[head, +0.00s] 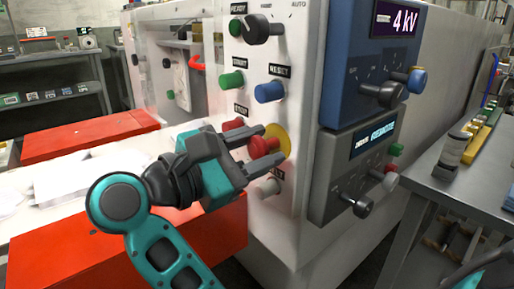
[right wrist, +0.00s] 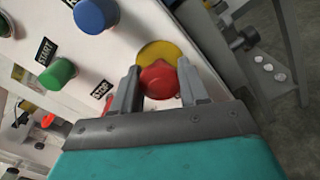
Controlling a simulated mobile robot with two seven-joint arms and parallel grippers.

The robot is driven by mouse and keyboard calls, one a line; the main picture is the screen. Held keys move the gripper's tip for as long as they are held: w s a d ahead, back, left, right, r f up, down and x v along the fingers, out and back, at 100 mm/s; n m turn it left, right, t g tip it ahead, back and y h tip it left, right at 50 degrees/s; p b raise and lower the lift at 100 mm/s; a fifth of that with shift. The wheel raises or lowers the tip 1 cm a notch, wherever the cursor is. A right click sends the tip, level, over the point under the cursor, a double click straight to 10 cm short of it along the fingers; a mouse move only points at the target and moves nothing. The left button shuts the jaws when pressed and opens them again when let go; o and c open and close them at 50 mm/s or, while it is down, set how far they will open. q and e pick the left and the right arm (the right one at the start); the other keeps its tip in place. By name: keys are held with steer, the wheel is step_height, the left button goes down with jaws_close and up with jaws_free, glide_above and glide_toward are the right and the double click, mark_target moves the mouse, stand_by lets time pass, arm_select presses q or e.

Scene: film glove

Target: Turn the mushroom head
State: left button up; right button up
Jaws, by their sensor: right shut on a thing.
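The mushroom head (head: 262,147) is a red knob on a round yellow base (head: 279,137), low on the white front panel. My right gripper (head: 278,145) is shut on it, one finger above and one below in the head view. In the right wrist view the red head (right wrist: 158,80) sits between the two fingertips of the right gripper (right wrist: 160,86), with the yellow base behind. The fingers hide part of the base in the head view. My left gripper is not in view.
Close by on the panel are a red STOP button (head: 233,124), a blue RESET button (head: 269,92), a green START button (head: 231,79) and a black rotary knob (head: 257,29). A grey control box (head: 335,170) with knobs juts out at right. Red covers (head: 90,138) lie left.

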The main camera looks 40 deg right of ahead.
steer(key=o, duration=0.8)
steer(key=shift+c, duration=0.2)
steer(key=shift+o, duration=0.8)
steer(key=shift+n, duration=0.3)
